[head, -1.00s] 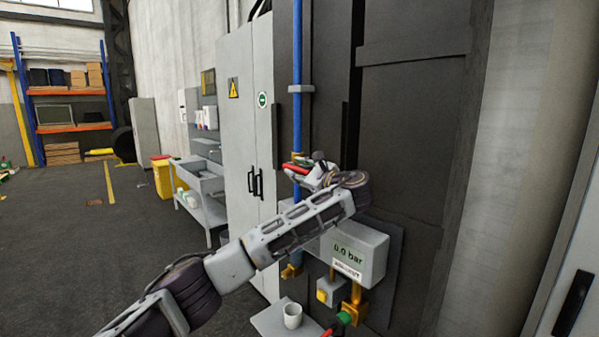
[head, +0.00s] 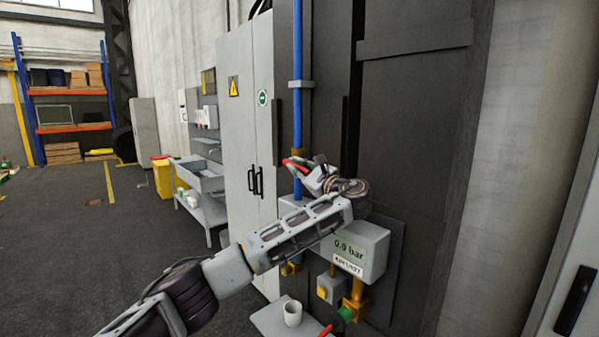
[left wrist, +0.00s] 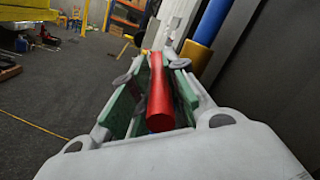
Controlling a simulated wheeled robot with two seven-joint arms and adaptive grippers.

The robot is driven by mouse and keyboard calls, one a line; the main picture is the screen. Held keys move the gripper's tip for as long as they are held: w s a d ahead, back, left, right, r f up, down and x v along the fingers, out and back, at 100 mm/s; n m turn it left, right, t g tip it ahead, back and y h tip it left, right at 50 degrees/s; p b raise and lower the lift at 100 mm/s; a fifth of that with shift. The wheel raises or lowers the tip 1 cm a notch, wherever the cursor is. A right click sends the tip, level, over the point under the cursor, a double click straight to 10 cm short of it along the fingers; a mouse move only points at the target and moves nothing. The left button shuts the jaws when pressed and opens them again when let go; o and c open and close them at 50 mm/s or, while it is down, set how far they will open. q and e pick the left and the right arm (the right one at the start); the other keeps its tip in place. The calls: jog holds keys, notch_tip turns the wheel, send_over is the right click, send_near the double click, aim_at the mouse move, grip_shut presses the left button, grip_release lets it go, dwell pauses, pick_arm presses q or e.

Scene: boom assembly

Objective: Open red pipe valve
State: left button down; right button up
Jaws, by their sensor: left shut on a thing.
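The red valve handle (head: 293,161) is on the blue vertical pipe (head: 297,120), at a brass-coloured fitting. In the head view my left gripper (head: 308,168) is at the handle, in front of the pipe. In the left wrist view the red handle (left wrist: 160,95) lies between the two green-padded fingers of my left gripper (left wrist: 155,92), which are shut on it. The handle points out toward the wrist camera. Part of the handle and the fitting are hidden by the gripper. My right gripper is not in view.
Below my left arm are a grey gauge box (head: 362,250) reading about 0.0 bar, a yellow button box (head: 328,288) and a small shelf with a white cup (head: 292,313). A grey cabinet (head: 245,150) stands left of the pipe. The floor at left is open.

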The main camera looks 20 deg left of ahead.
pick_arm(q)
jog(key=shift+w+a+f+t+y+b, duration=0.15)
jog(key=shift+f+t+y+b, duration=0.75)
jog(key=shift+b, duration=0.75)
jog(key=shift+r, duration=0.1)
jog(key=c, duration=1.4)
grip_release()
jog(key=shift+o, duration=0.2)
jog(key=s+d, duration=0.8)
jog(key=d, duration=0.2)
jog(key=shift+s+f, duration=0.2)
jog(key=shift+f, duration=0.05)
jog(key=shift+d, duration=0.1)
jog(key=shift+c, duration=0.5)
